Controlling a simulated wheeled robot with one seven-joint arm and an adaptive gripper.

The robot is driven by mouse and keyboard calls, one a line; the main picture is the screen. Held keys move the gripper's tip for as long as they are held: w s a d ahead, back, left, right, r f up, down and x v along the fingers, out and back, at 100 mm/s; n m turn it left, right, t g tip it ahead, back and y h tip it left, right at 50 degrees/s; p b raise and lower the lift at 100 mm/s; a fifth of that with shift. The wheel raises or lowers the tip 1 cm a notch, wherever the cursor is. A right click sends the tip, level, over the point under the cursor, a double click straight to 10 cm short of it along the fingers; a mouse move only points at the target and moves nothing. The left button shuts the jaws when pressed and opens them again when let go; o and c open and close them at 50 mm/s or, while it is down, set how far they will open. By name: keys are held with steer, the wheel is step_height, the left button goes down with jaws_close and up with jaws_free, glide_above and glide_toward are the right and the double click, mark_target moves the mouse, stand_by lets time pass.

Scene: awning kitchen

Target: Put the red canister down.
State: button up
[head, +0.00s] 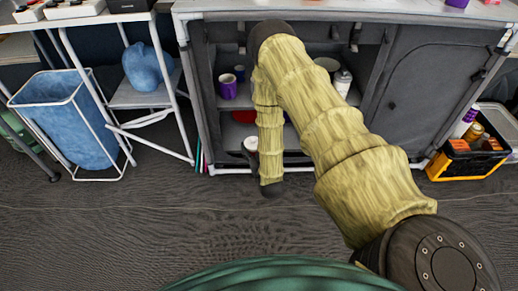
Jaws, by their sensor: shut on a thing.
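My arm rises from the lower right to a dark elbow and then hangs down in front of the open cabinet (188,62). It ends low in a dark joint, and no gripper fingers show; the gripper seems hidden behind the arm. I cannot make out a red canister for certain. A small pale thing with a dark reddish edge (250,144) shows just left of the hanging arm, at the lower part of the cabinet. I cannot tell whether it is held or stands on a shelf.
A purple cup (228,87) and a white bottle (342,81) stand on the upper shelf. A blue laundry hamper (66,118) stands left, and a black and yellow crate (466,161) right. The grey floor (150,220) in front is clear.

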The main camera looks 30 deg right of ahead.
steer(key=d+f+b, duration=0.3)
steer(key=d+f, duration=0.1)
steer(key=f, duration=0.2)
steer(key=shift+h, duration=0.3)
steer(key=d+b+x, duration=0.1)
steer(key=b+x, duration=0.1)
steer(key=x, duration=0.3)
steer(key=d+b+x, duration=0.1)
steer(key=b+x, duration=0.1)
steer(key=x, duration=0.3)
steer(key=d+b+x, duration=0.1)
steer(key=b+x, duration=0.1)
steer(key=x, duration=0.2)
steer(key=shift+r, duration=0.15)
steer(key=shift+w+d+f+b, duration=0.1)
steer(key=shift+f+b, duration=1.35)
steer(key=shift+f, duration=0.2)
steer(key=shift+f, duration=0.15)
steer(key=o, duration=1.1)
steer(key=shift+c, duration=0.2)
